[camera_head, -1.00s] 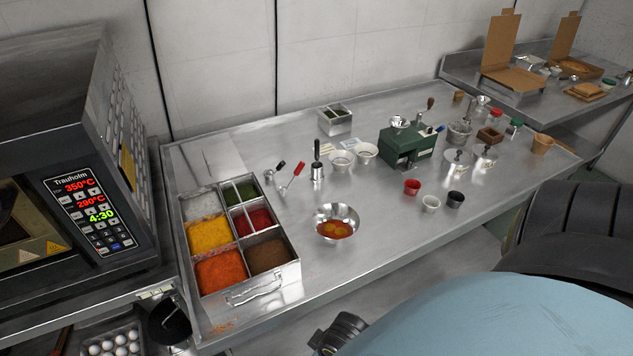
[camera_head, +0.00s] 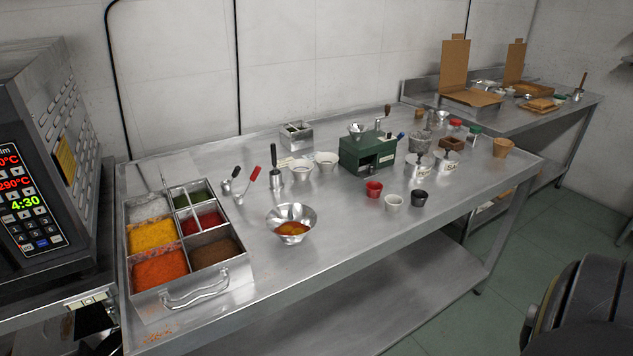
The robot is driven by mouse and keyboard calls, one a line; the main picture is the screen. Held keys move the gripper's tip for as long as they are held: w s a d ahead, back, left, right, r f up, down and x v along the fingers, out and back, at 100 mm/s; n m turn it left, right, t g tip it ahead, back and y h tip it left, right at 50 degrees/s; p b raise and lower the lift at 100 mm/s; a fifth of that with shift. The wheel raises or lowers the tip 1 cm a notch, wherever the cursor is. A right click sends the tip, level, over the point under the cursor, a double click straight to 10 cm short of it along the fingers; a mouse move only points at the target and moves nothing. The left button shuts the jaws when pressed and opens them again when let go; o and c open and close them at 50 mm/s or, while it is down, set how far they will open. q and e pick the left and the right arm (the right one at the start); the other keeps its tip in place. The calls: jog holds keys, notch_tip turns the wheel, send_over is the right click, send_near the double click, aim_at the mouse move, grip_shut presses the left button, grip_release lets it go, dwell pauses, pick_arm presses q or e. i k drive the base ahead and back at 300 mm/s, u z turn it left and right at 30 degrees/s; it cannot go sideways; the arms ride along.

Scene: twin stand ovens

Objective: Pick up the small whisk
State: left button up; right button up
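I cannot make out a small whisk for certain. Small handled tools stand and lie on the steel table (camera_head: 345,235). One upright tool (camera_head: 275,174) has a black handle and a metal lower part. Beside it are a black-handled utensil (camera_head: 231,181) and a red-handled utensil (camera_head: 250,180), both leaning. A tool with a brown handle (camera_head: 387,112) shows behind the green box (camera_head: 364,157). A metal bowl (camera_head: 291,215) holds orange-yellow contents. Neither of my grippers is in view.
A spice box (camera_head: 140,300) with several compartments fills the table's left end, next to an oven (camera_head: 40,190). White bowls (camera_head: 326,161) and small red, white and black cups (camera_head: 393,201) stand nearby. The table's front strip is mostly clear.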

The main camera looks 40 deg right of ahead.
aim_at(273, 146)
jog(key=z, duration=0.4)
jog(key=k, duration=0.95)
jog(key=u, duration=0.15)
jog(key=i, duration=1.65)
jog(key=z, duration=1.1)
